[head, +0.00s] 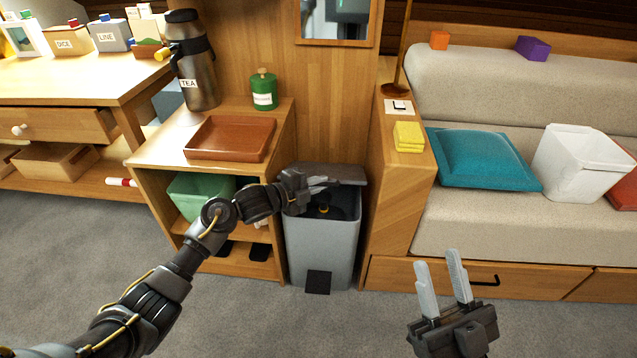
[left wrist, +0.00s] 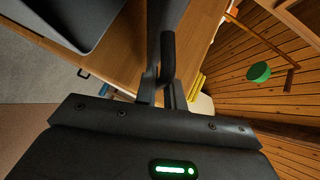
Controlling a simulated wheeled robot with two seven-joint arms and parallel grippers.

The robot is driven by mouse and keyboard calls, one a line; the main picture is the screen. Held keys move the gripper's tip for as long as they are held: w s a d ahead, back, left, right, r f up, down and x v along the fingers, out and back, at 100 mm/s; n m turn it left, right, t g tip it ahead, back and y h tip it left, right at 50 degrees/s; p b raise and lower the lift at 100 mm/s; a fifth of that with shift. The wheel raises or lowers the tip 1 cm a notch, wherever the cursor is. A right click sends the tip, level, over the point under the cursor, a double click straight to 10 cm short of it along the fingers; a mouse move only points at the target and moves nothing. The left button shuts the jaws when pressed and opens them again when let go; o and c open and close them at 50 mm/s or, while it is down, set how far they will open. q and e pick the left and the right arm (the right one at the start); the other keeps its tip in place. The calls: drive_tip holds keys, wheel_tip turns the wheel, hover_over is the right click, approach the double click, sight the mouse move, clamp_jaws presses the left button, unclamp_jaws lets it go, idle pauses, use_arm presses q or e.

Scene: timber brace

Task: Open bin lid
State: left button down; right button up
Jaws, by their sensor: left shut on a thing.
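The grey bin (head: 318,245) stands on the floor between the wooden shelf unit and the bench. Its darker grey lid (head: 345,174) is raised at the back, and the dark opening shows below it. Something dark with a small yellow spot shows in the opening; I cannot tell what it is. My left gripper (head: 320,184) is at the lid's left part, shut on it. In the left wrist view, the fingers (left wrist: 163,93) close around a dark bar of the lid (left wrist: 168,55). My right gripper (head: 444,284) is open and empty, in front of the bench drawers.
The shelf unit (head: 155,155) at left bears a brown tray (head: 232,138), a tea flask (head: 195,75) and a green canister (head: 263,90). The bench at right holds a teal cushion (head: 482,158) and a white container (head: 580,165). The grey carpet in front is clear.

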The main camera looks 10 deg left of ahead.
use_arm(q)
drive_tip(key=shift+w+r, duration=0.1)
drive_tip(key=shift+r, duration=0.05)
use_arm(e)
drive_tip(key=shift+w+a+f+g, duration=0.2)
drive_tip(key=shift+a+f+g, duration=0.2)
drive_tip(key=shift+g, duration=0.1)
use_arm(q)
drive_tip(key=c, duration=1.5)
unclamp_jaws()
use_arm(e)
drive_tip(key=shift+r, duration=0.1)
